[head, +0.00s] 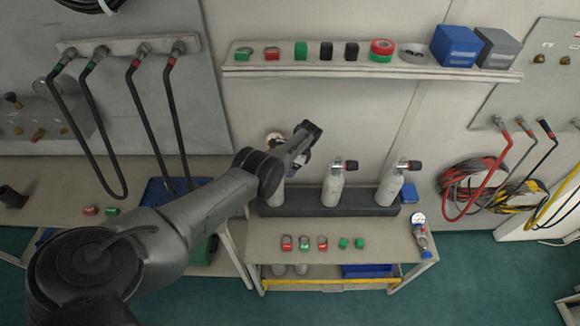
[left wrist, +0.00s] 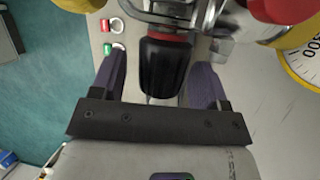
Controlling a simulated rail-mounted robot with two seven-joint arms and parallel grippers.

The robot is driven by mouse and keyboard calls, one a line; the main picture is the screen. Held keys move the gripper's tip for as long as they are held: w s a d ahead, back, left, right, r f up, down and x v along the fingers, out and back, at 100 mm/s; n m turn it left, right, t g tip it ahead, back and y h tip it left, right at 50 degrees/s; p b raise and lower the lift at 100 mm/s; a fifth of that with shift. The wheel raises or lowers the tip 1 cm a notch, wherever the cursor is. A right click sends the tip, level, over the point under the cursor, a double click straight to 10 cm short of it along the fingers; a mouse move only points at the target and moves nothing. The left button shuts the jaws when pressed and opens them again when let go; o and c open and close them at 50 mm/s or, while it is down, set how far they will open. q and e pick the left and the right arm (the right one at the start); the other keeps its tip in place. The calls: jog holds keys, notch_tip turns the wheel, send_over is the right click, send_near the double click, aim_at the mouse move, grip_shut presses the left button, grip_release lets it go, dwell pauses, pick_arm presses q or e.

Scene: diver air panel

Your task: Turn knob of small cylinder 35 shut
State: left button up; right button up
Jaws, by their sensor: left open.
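Three small pale cylinders stand upright in a dark rack (head: 330,205) on the bench. The left cylinder (head: 277,190) is partly hidden by my arm. The middle cylinder (head: 332,190) and the right cylinder (head: 390,188) show black knobs with red collars pointing right. No cylinder number is legible. My left gripper (head: 304,155) is at the left cylinder's top, partly hidden by its own wrist. In the left wrist view it is open (left wrist: 163,72), with one finger on each side of a black knob (left wrist: 165,66) with a red collar. Gaps show on both sides. My right gripper is not in view.
A shelf (head: 370,70) with tape rolls and boxes hangs above. Red and green fittings (head: 304,243) lie in front of the rack, and a gauge (head: 420,220) lies at the bench's right end. A large yellow-rimmed dial (left wrist: 303,60) is close on the wrist view's right.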

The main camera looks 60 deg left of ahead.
pick_arm(q)
jog(key=p+v, duration=0.2)
jog(key=v, duration=1.1)
jog(key=shift+w+r, duration=0.15)
jog(key=shift+r, duration=0.15)
jog(key=shift+f, duration=0.1)
